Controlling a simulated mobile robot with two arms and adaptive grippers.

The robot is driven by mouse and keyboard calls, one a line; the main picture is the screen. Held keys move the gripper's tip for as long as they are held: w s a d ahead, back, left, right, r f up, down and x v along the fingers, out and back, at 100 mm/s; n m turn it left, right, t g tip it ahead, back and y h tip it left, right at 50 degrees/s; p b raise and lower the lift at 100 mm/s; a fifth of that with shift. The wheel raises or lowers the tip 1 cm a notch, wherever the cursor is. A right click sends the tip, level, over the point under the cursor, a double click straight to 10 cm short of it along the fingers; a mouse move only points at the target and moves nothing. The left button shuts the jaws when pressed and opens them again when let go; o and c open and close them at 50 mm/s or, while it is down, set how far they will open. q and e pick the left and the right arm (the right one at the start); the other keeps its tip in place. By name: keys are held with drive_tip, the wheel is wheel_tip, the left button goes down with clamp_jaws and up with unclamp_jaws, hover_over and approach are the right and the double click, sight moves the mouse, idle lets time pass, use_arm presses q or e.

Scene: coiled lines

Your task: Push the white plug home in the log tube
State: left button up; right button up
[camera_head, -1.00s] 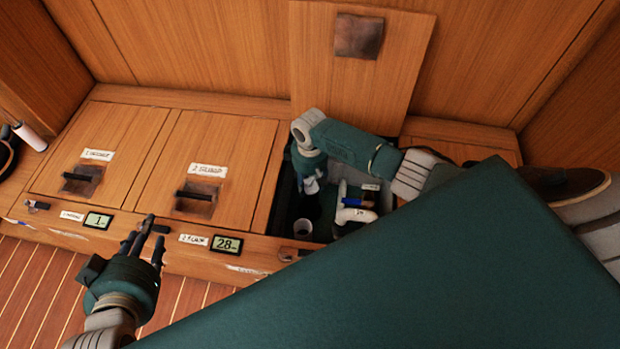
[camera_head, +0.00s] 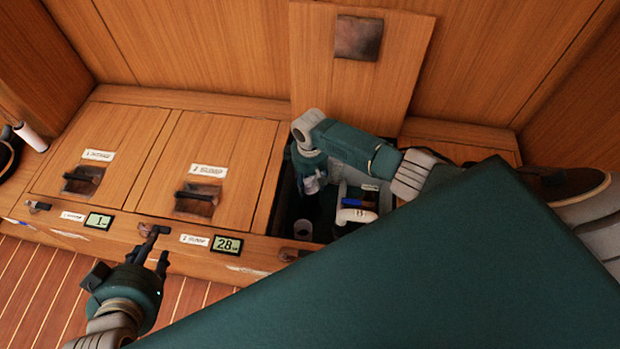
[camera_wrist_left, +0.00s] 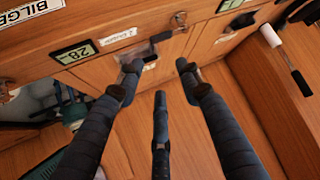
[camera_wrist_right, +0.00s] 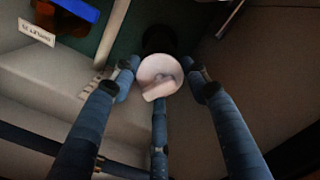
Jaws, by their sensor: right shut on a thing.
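My right gripper (camera_wrist_right: 160,75) is shut on a round white piece (camera_wrist_right: 160,77), apparently the white plug, seen end-on between its three fingers. A dark round shape (camera_wrist_right: 160,40) lies just beyond it; I cannot tell whether this is the log tube's mouth or whether the plug touches it. In the head view my right gripper (camera_head: 313,184) reaches down into the open compartment, and the plug is hardly distinguishable there. My left gripper (camera_head: 154,262) is open and empty before the cabinet's front edge; its spread fingers also show in the left wrist view (camera_wrist_left: 160,75).
Two closed hatches (camera_head: 215,140) lie left. A dark latch (camera_head: 152,231) is near my left fingers.

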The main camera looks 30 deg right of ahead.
idle(0.4)
use_arm(q)
drive_tip(key=shift+s+a+f+g, duration=0.25)
drive_tip(key=shift+s+f+g, duration=0.15)
drive_tip(key=shift+s+f, duration=0.15)
drive_tip(key=shift+s, duration=0.2)
idle(0.4)
drive_tip(key=shift+s+a+f+g+y+p, duration=0.15)
drive_tip(key=shift+s+a+f+g+p, duration=0.1)
drive_tip(key=shift+s+f, duration=0.15)
drive_tip(key=shift+s+a+f+g+y+p, duration=0.15)
drive_tip(key=shift+s+f+g, duration=0.15)
drive_tip(key=shift+s, duration=0.2)
drive_tip(key=shift+w+r, duration=0.1)
drive_tip(key=shift+w, duration=0.1)
idle(0.4)
drive_tip(key=shift+w+d+r+t+b, duration=0.15)
drive_tip(key=shift+w+d+r+t, duration=0.1)
drive_tip(key=shift+w+r+t, duration=0.25)
drive_tip(key=shift+w+d+r+t+b, duration=0.15)
drive_tip(key=shift+w+d+r+t, duration=0.1)
drive_tip(key=shift+w+r, duration=0.35)
drive_tip(key=shift+f, duration=0.25)
